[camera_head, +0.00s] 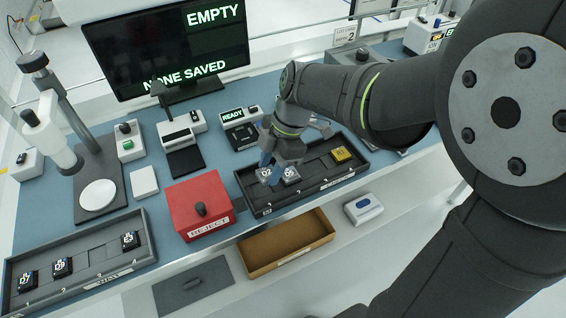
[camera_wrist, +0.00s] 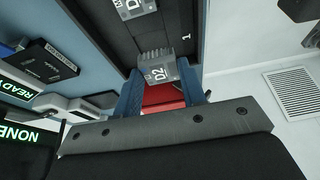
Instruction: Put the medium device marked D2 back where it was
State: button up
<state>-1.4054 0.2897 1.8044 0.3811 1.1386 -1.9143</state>
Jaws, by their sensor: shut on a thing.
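The grey finned device marked D2 (camera_wrist: 157,72) is between the blue fingers of my gripper (camera_wrist: 160,84) in the wrist view. My gripper is shut on it. In the head view my gripper (camera_head: 269,170) is over the left end of the dark numbered tray (camera_head: 262,208), and the D2 device (camera_head: 265,175) shows beside another grey device (camera_head: 291,174). The wrist view shows D2 by the tray's slot mark 1. I cannot tell whether D2 touches the slot floor.
A gold device (camera_head: 341,155) sits in the tray's right part. A red reject box (camera_head: 199,207) stands left of the tray, and a brown open bin (camera_head: 287,245) lies in front. A left tray (camera_head: 85,265) holds dark devices. The monitor (camera_head: 165,45) reads EMPTY and NONE SAVED.

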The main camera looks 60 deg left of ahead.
aim_at(265, 179)
jog(key=shift+s+a+f, duration=0.4)
jog(key=shift+s+f, duration=0.1)
jog(key=shift+s, duration=0.15)
jog(key=shift+f, duration=2)
jog(key=o, duration=1)
jog(key=shift+f, duration=0.1)
jog(key=v, duration=1.2)
